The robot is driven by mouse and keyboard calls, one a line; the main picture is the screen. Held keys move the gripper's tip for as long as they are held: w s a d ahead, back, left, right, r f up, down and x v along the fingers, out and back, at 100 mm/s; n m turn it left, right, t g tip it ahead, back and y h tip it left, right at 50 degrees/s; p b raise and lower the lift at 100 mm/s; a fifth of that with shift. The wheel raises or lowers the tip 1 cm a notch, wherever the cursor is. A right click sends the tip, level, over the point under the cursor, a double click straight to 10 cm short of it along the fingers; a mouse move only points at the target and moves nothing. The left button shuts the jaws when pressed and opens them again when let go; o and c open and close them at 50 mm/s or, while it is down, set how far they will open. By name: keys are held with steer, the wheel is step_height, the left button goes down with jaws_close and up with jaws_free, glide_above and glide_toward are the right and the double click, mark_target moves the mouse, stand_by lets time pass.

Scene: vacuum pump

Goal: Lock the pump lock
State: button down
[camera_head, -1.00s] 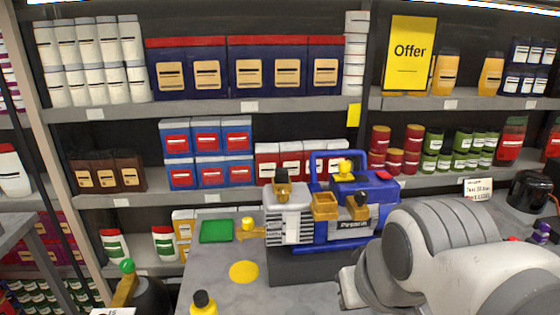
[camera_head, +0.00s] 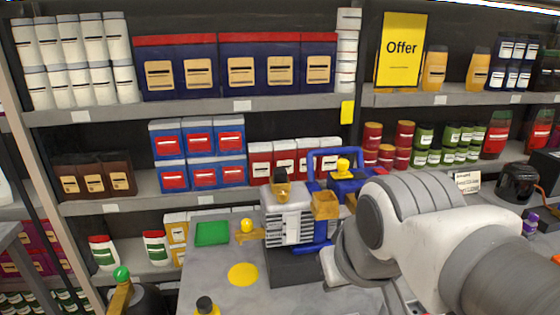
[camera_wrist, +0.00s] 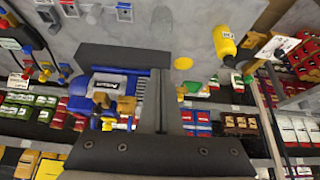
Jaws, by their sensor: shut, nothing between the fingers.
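The vacuum pump (camera_head: 287,225) stands on the grey counter, with a grey finned body, blue housing and brass-coloured fittings. A blue handle frame (camera_head: 312,165) rises behind it, with a yellow knob (camera_head: 343,165) near its top. Another yellow knob (camera_head: 247,226) sits on a brass fitting at the pump's left. I cannot tell which part is the lock. My arm hides the pump's right side in the head view. In the wrist view the pump (camera_wrist: 108,85) appears upside down, left of my gripper (camera_wrist: 159,73). My gripper is shut and empty; its contact with the pump cannot be judged.
A yellow disc (camera_head: 243,274) and a green pad (camera_head: 212,233) lie on the counter left of the pump. A yellow bottle (camera_wrist: 224,42) stands near the front. Stocked shelves (camera_head: 240,104) close off the back. A black device (camera_head: 520,183) stands at the right.

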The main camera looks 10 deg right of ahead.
mark_target(342, 169)
steer(key=w+d+r+n+h, duration=0.1)
steer(key=w+d+r, duration=0.1)
steer(key=w, duration=0.7)
steer(key=w+d+r+n+h, duration=0.1)
steer(key=w+r, duration=0.3)
steer(key=w, duration=0.5)
steer(key=w+d+r+n, duration=0.2)
steer(key=w+d+r, duration=0.1)
steer(key=w, duration=0.7)
steer(key=shift+d+t+h+b, duration=0.4)
steer(key=shift+d, duration=0.2)
steer(key=shift+f, duration=0.15)
steer(key=w+d+f, duration=0.6)
steer(key=w+f, duration=0.1)
steer(key=f, duration=0.1)
steer(key=shift+p, duration=0.3)
